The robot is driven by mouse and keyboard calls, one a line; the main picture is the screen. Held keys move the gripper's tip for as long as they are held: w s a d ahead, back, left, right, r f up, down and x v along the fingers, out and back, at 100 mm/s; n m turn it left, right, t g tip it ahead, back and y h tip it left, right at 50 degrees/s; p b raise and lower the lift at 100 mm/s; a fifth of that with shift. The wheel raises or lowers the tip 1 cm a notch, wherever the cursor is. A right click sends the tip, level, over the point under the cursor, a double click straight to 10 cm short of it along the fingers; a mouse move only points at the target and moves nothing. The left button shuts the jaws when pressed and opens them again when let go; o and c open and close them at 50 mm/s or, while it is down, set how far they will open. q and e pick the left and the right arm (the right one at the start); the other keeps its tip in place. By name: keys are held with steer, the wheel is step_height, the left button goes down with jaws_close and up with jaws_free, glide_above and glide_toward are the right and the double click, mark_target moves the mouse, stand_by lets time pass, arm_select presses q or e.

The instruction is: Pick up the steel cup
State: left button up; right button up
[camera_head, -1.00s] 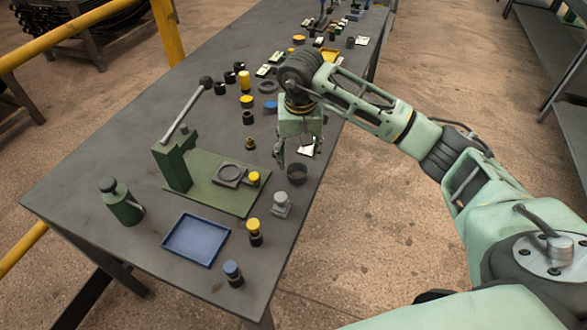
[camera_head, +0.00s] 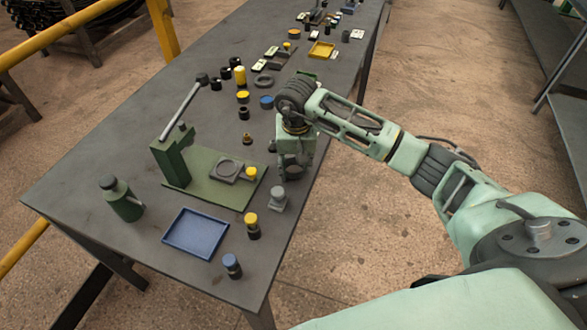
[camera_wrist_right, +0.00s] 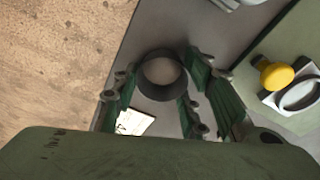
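The steel cup (camera_wrist_right: 162,88), a dark grey round cup with an open top, stands on the table near its right edge. My right gripper (camera_head: 292,166) points down directly over it and hides most of it in the head view. In the right wrist view, the right gripper's fingers (camera_wrist_right: 160,80) are spread, one on each side of the cup, with its rim between the tips. I cannot tell whether either finger touches it. My left gripper is not in view.
Left of the cup is a green lever press (camera_head: 172,165) on its baseplate (camera_head: 208,192). A grey-topped piece (camera_head: 278,200), a yellow-capped piece (camera_head: 252,226) and a blue tray (camera_head: 195,233) are nearer. A white card (camera_wrist_right: 135,122) lies close to the gripper.

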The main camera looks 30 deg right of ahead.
steer(key=c, duration=0.5)
steer(key=shift+r, duration=0.1)
